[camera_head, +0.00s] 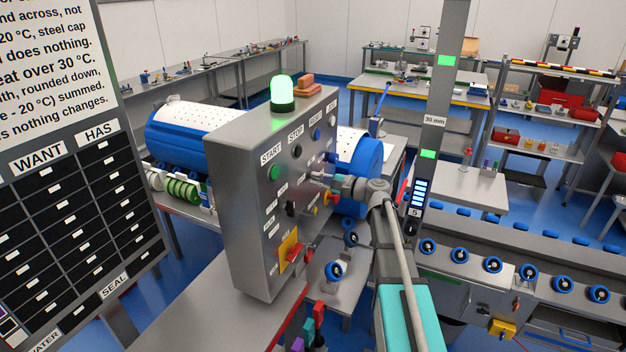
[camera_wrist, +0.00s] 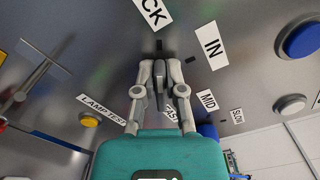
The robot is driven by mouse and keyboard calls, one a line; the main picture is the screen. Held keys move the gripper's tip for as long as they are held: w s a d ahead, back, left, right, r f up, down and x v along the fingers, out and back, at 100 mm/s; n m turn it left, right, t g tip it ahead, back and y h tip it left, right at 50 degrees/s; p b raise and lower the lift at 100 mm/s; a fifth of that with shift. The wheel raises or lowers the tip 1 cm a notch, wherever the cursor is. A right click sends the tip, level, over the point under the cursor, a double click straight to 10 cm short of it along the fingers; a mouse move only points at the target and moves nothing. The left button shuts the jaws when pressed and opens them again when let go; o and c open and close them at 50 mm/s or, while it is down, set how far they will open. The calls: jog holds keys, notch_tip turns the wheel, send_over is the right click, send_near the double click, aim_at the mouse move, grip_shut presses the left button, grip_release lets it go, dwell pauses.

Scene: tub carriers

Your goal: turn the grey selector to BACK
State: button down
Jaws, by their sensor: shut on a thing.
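The grey selector (camera_wrist: 159,88) sits on the face of the steel control box (camera_head: 243,200). In the wrist view my gripper (camera_wrist: 160,68) is shut on it, one finger on each side. A label ending in "CK" (camera_wrist: 152,12) is cut off by the top edge, and an IN label (camera_wrist: 211,45) is to its right. Each has a short black mark below it. The selector's far end appears to point up toward the mark under "CK"; its exact angle is hard to tell. In the head view my gripper (camera_head: 328,184) meets the box face and hides the selector.
The box face also carries a green START button (camera_head: 274,173), a red switch on a yellow plate (camera_head: 290,252) and other knobs. A lit green lamp (camera_head: 283,92) stands on top. A grey post (camera_head: 436,120) rises to the right of my arm.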

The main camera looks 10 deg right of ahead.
jog(key=shift+d+f, duration=0.1)
jog(key=shift+d, duration=0.05)
jog(key=c, duration=0.7)
grip_release()
jog(key=shift+d, duration=0.2)
jog(key=shift+a, duration=0.15)
jog(key=shift+v, duration=6.05)
